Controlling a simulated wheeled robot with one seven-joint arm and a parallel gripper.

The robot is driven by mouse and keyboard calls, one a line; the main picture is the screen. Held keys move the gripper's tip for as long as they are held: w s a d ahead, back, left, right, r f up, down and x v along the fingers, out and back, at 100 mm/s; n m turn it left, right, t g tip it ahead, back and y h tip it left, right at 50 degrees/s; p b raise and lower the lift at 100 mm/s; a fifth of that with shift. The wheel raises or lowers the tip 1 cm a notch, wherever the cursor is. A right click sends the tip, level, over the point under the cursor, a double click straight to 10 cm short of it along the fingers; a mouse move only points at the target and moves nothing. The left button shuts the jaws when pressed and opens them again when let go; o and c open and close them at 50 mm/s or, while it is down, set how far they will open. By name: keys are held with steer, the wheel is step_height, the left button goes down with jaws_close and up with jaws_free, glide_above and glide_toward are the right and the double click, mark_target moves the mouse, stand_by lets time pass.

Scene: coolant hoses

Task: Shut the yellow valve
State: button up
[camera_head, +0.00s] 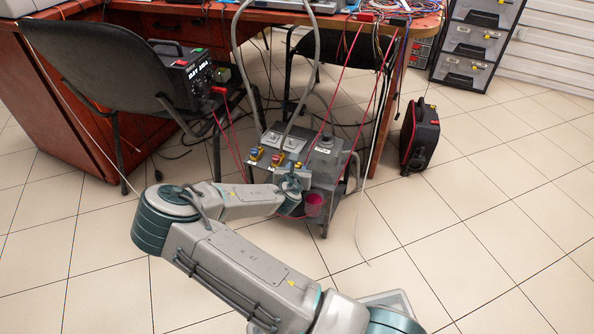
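A grey machine (322,170) with hoses stands on the floor below the desk. Small coloured valves sit in a row along its front top edge. The left one (255,154) shows blue and yellow, and the middle one (277,158) shows red and yellow. A small yellow spot (298,165) to their right looks like the yellow valve, partly covered by my wrist. My gripper (296,178) is at the machine's front, close to this yellow spot. Its fingers are too small and hidden to tell whether they are open or touch anything.
Grey hoses (313,75) and red cables rise from the machine to the desk. A chair (105,70) bearing a black device (187,75) stands at left.

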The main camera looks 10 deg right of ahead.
steer(key=c, duration=0.7)
